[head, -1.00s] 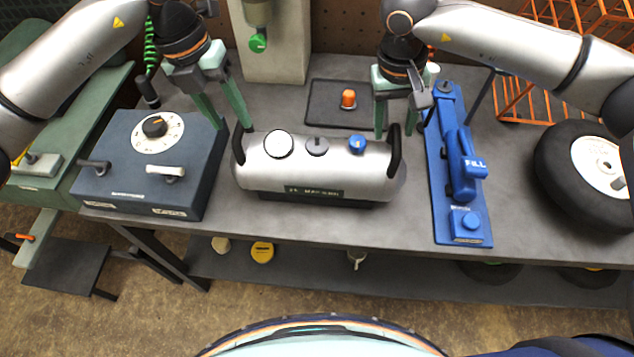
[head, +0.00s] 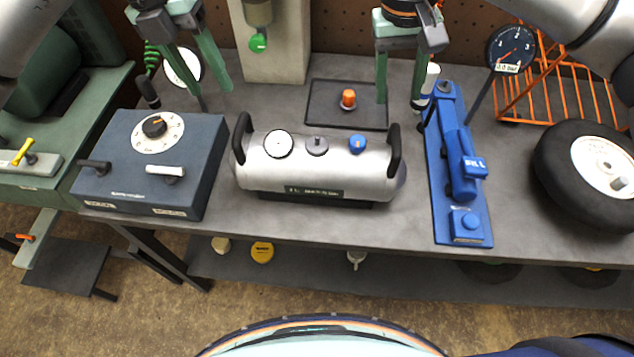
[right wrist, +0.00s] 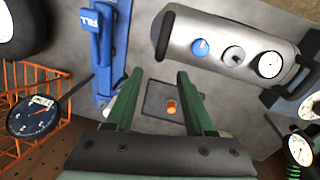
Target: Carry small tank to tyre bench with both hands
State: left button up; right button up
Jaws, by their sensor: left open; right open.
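The small tank (head: 300,179) is a silver cylinder lying on the grey bench (head: 330,225), with a black handle at each end and a gauge, a grey knob and a blue cap on top. It also shows in the right wrist view (right wrist: 212,60). My left gripper (head: 215,97) is open and empty, above and behind the tank's left handle. My right gripper (head: 399,100) is open and empty, behind and above the right handle. In the right wrist view its fingers (right wrist: 155,82) are apart with nothing between them. Both grippers are clear of the tank.
A dark blue box with a dial (head: 150,165) stands left of the tank. A blue fill device (head: 460,170) lies close to its right. Behind are a black mat (head: 330,112) with an orange knob and an upright gauge (head: 511,47). A tyre (head: 580,175) and orange rack stand right.

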jog(key=shift+a+r, duration=0.2)
jog(key=shift+r, duration=1.4)
